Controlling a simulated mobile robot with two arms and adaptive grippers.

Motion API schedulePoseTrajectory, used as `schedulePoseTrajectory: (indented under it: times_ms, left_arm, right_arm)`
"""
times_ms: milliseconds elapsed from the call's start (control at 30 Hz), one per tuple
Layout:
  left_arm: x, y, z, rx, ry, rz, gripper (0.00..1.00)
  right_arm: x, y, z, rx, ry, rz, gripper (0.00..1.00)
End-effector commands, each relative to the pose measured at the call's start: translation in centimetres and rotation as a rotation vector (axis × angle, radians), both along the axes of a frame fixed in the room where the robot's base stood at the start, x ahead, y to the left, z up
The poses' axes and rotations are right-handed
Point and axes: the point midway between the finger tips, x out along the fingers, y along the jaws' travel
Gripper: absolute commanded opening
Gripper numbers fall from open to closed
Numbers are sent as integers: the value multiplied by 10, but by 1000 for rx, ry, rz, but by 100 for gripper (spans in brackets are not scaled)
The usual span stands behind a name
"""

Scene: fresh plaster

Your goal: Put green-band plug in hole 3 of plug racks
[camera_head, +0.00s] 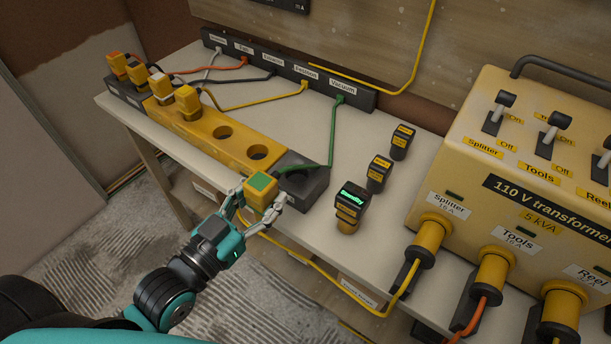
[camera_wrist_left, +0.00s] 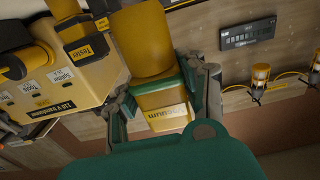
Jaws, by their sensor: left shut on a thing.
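The green-band plug (camera_head: 261,187), a yellow block with a green square on top, is clasped between the fingers of my left gripper (camera_head: 262,198), in front of the plug racks (camera_head: 183,139). A green cable runs from near it to the Vacuum socket. The left wrist view shows the yellow plug (camera_wrist_left: 163,97) with its green band and a "Vacuum" label between the fingers. The middle rack is yellow with two open holes (camera_head: 222,132) (camera_head: 257,152); dark sections flank it. Several plugs stand in the left part. No hole numbers are readable. My right gripper is not in view.
A labelled socket strip (camera_head: 290,70) lies along the back with coloured cables. Three small dark-topped devices (camera_head: 378,174) stand right of the racks, one lit "Standby". A yellow transformer (camera_head: 520,160) fills the right side. The bench between racks and strip is mostly clear.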

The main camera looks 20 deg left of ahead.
Motion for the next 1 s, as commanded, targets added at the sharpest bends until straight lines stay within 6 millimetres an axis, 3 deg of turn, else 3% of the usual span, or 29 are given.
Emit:
schedulePoseTrajectory:
  times_ms: [133, 300, 500, 667, 833, 1000]
  left_arm:
    - [41, -6, 1, -2, -8, 1, 4]
    - [86, -13, -3, -1, -6, 1, 4]
    - [123, -18, -9, -1, -3, 1, 4]
    - [132, -20, -15, 1, 0, 0, 4]
    - [132, -20, -39, -1, 3, 1, 4]
    - [132, -20, -47, -1, -2, 1, 4]
  right_arm:
    - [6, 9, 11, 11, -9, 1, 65]
    - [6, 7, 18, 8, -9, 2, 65]
    - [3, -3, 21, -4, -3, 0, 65]
    - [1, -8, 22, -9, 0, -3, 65]
    - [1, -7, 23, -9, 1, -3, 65]
    - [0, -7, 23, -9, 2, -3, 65]
